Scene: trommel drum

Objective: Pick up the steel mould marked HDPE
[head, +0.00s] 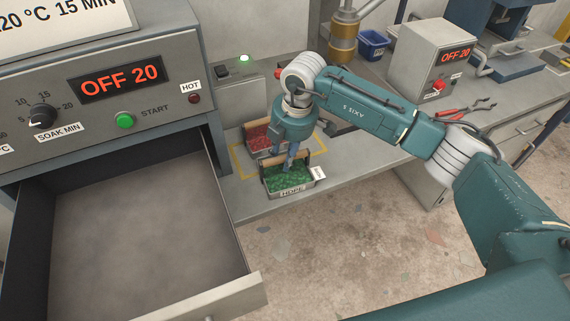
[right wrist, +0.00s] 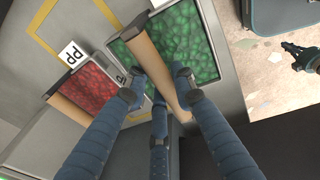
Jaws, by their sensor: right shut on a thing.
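The steel mould marked HDPE (head: 292,191) is a tray of green pellets with a wooden bar handle across it. My right gripper (head: 290,160) comes down from above and is shut on the handle. In the right wrist view its blue fingers (right wrist: 162,98) close around the wooden handle (right wrist: 150,62), with green pellets (right wrist: 190,45) on both sides. A dark jointed thing at that view's right edge looks like my left gripper (right wrist: 303,57); its fingers are too small to judge.
A second mould with red pellets (head: 258,137), tagged PP (right wrist: 72,53), stands close behind, within yellow floor tape (head: 239,160). The open oven drawer (head: 235,296) is at left. A bench (head: 490,125) with red-handled pliers (head: 455,113) is at right.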

